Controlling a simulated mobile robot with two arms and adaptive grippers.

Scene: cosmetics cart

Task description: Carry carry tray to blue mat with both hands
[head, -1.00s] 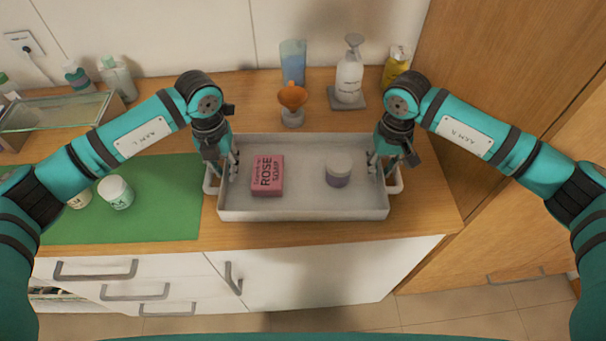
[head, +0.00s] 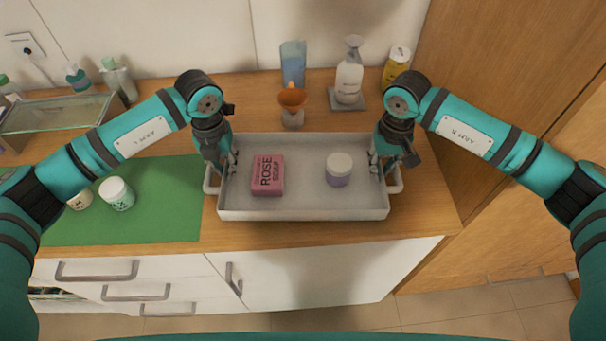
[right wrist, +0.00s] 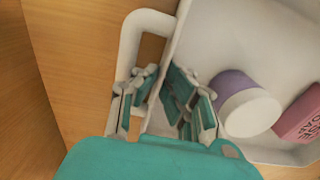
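The carry tray (head: 303,214) is a grey-white rectangular tray with a handle at each end, sitting on the wooden counter. It holds a pink rose soap box (head: 267,177) and a lilac jar with a white lid (head: 339,171). My left gripper (head: 232,165) is shut on the tray's left end wall. My right gripper (head: 375,166) is shut on the right end wall. In the right wrist view its fingers (right wrist: 161,82) straddle that wall, inside the handle. The only mat in view looks green (head: 165,200), left of the tray; no blue one shows.
White jars (head: 117,194) stand on the green mat's left part. Behind the tray are an orange-topped item (head: 292,100), a blue tumbler (head: 293,62), a pump bottle (head: 349,75) and a yellow bottle (head: 395,66). A glass shelf (head: 60,112) is at the back left.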

